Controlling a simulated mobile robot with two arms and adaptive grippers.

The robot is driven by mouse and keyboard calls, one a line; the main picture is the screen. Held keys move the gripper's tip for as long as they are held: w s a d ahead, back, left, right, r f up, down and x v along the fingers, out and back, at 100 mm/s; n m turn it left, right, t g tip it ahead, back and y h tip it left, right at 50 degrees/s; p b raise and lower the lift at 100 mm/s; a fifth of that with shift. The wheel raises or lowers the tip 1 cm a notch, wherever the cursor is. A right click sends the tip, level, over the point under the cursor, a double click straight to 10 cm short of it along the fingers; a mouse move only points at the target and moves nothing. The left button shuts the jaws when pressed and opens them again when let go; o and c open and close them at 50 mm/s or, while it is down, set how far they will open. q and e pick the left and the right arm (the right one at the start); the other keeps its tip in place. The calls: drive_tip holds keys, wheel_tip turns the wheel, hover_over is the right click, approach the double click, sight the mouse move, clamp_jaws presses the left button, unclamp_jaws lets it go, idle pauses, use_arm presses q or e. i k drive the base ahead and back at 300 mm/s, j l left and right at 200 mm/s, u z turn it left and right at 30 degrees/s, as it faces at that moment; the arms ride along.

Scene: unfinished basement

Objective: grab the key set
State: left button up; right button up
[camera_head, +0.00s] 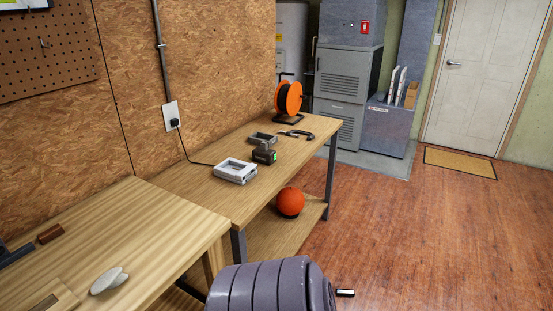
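I cannot clearly make out a key set in the head view. A small metallic item (44,43) hangs on the pegboard at the upper left, too small to tell what it is. A dark tool-like item (296,134) lies near the far end of the workbench, and its details are also too small to tell. Neither of my grippers shows in the head view.
The far workbench (205,190) bears a white charger-like box (235,170), a battery (264,153) and an orange cable reel (289,98). Floor at right is largely clear.

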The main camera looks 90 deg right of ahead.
sight(344, 292)
drive_tip(key=z, duration=4.15)
drive_tip(key=i+z, duration=0.4)
drive_tip(key=i, duration=1.05)
drive_tip(key=i+u, duration=0.15)
drive_tip(key=i, duration=0.35)
drive_tip(key=i+u, duration=0.15)
drive_tip(key=i, duration=0.3)
drive_tip(key=i+l+u, duration=0.15)
drive_tip(key=i, duration=0.35)
drive_tip(key=i+l+u, duration=0.15)
drive_tip(key=i, duration=0.3)
drive_tip(key=i+l+u, duration=0.15)
drive_tip(key=i, duration=0.3)
drive_tip(key=i+j+u, duration=0.25)
drive_tip(key=u, duration=0.15)
drive_tip(key=i+u, duration=0.8)
drive_tip(key=i+l+u, duration=0.15)
drive_tip(key=i+u, duration=0.25)
drive_tip(key=i+l+u, duration=0.25)
drive_tip(key=i+u, duration=0.35)
drive_tip(key=u, duration=0.25)
drive_tip(key=i+u, duration=0.25)
drive_tip(key=u, duration=0.2)
drive_tip(key=i+l+u, duration=0.15)
drive_tip(key=u, duration=0.35)
drive_tip(key=i+l+u, duration=0.2)
drive_tip(key=u, duration=0.25)
